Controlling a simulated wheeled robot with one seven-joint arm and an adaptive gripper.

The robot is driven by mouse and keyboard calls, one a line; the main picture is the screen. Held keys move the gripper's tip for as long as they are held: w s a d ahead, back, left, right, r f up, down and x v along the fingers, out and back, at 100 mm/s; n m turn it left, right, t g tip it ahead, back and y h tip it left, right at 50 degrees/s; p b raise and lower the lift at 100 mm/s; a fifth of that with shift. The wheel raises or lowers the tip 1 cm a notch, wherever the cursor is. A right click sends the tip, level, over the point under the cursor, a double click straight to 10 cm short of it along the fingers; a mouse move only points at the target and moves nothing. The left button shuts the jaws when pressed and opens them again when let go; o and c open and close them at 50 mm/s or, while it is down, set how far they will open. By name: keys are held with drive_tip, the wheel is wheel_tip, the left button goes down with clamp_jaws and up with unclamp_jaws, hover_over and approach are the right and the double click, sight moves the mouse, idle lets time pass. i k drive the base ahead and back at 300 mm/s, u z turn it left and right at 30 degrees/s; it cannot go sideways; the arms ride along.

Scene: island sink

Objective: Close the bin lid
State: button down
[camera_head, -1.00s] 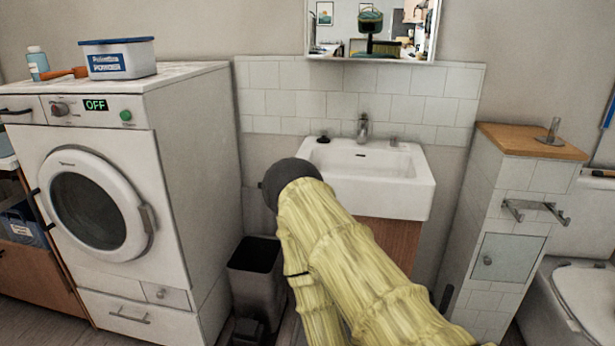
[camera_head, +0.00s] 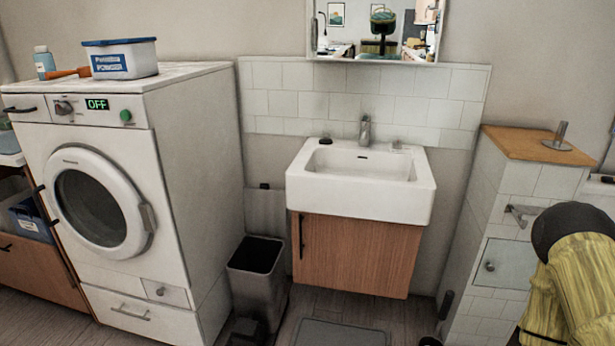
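The bin (camera_head: 257,285) is a dark grey, open-topped container on the floor, between the washing machine and the sink cabinet. Its dark inside shows from above. A pale grey panel (camera_head: 265,212) with a small black piece at its top stands upright behind the bin, against the wall. It looks like the raised lid, but I cannot tell for sure. A dark pedal-like part sits at the bin's front foot. My arm, in a yellow cover with a dark rounded end, is at the lower right, well away from the bin. My gripper's fingers are not visible.
The washing machine (camera_head: 105,200) stands close left of the bin. The sink (camera_head: 362,185) and its wooden cabinet (camera_head: 355,255) are to the right. A grey mat (camera_head: 342,333) lies on the floor. A tiled pillar (camera_head: 500,190) stands at the right.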

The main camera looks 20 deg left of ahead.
sight(265, 210)
drive_tip(key=i, duration=0.95)
drive_tip(key=u, duration=1.3)
